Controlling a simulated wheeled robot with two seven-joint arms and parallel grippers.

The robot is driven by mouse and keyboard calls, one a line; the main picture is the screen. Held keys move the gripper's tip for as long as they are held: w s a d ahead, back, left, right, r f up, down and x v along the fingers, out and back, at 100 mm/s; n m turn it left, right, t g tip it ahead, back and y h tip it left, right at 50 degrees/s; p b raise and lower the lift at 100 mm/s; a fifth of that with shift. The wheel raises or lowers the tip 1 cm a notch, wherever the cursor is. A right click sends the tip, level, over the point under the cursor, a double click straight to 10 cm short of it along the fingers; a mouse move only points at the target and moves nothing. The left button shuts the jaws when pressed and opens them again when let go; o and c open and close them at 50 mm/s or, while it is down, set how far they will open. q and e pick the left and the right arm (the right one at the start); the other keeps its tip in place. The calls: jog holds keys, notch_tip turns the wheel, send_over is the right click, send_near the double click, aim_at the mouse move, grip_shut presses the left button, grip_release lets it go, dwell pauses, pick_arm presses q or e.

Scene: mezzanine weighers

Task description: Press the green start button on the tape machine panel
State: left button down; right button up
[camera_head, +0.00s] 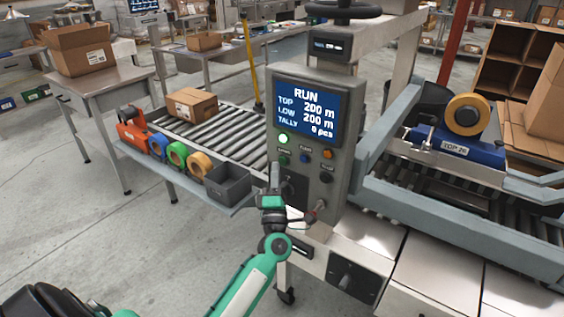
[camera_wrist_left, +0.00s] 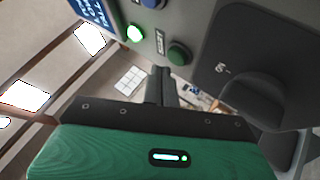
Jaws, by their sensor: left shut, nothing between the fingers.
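The tape machine panel (camera_head: 346,135) is a grey upright box whose screen (camera_head: 306,105) reads RUN, TOP 200 m, LOW 200 m, TALLY 0 pcs. A lit green lamp (camera_head: 283,138) glows below the screen. The green button (camera_head: 284,160) sits below the lamp. In the left wrist view, the green button (camera_wrist_left: 179,53) is beside the lit lamp (camera_wrist_left: 134,33). My left gripper (camera_head: 275,172) is shut and empty, its fingers pointing up just below the green button. The fingers (camera_wrist_left: 160,82) show apart from the button in the wrist view. My right gripper is not in view.
A blue button (camera_head: 304,157), an orange lamp (camera_head: 327,154) and a black knob (camera_head: 326,177) are close by on the panel. A dial (camera_wrist_left: 255,85) stands near the fingers. A grey bin (camera_head: 228,184) and tape rolls (camera_head: 177,154) lie on a shelf to the left.

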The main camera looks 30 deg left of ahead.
pick_arm(q)
jog(key=shift+s+a+p, duration=0.2)
jog(key=shift+s+p, duration=0.35)
jog(key=shift+s, duration=1.95)
